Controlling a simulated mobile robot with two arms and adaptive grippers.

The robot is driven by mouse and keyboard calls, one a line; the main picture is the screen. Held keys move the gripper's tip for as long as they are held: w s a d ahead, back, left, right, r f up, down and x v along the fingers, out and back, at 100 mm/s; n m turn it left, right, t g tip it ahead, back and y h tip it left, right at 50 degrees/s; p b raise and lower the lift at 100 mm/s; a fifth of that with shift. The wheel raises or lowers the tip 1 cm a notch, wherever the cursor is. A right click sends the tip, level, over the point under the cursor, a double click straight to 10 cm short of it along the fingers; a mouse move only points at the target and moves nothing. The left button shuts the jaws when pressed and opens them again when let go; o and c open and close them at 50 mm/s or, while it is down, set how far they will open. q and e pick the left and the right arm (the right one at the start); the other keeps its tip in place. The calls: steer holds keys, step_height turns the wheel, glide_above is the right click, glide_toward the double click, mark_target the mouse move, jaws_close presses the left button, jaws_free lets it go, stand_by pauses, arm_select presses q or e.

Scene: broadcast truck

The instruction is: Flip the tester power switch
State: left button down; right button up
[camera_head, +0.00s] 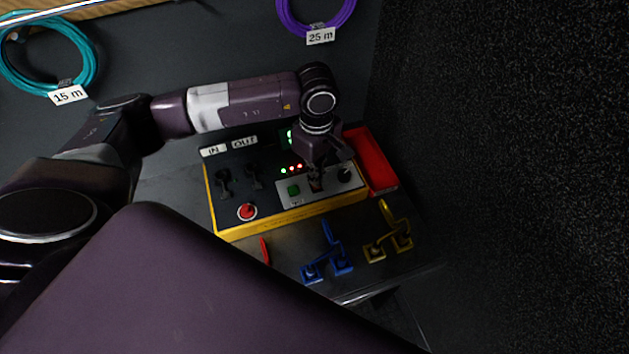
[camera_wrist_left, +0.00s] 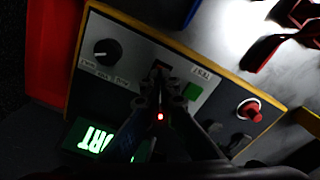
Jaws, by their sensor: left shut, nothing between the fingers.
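The tester (camera_head: 227,205) is a black box with a yellow edge on the bench. Its grey panel (camera_wrist_left: 133,82) carries a black knob (camera_head: 345,174), a green button (camera_head: 293,190) and, between them, the power switch (camera_wrist_left: 160,68), a small dark reddish rocker. My left gripper (camera_head: 316,186) points down over the panel, shut and empty, its tips at the switch. In the left wrist view the fingertips (camera_wrist_left: 160,97) overlap the switch's near edge; I cannot tell whether they touch it or which way it is set. My right gripper is out of view.
A red mushroom button (camera_head: 247,211) and two black levers stand on the tester's left side. A red bin (camera_head: 372,160) adjoins its right side. Blue (camera_head: 327,258) and yellow (camera_head: 389,238) clip-like holders stand in front. A dark wall rises at right.

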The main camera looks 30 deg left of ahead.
arm_select(q)
steer(key=shift+f+b, duration=0.5)
steer(key=shift+f, duration=0.1)
steer(key=shift+r, duration=0.2)
steer(key=shift+r+p, duration=0.45)
steer(key=shift+r, duration=0.15)
steer(key=shift+r+p, duration=1.2)
steer(key=shift+r, duration=1.55)
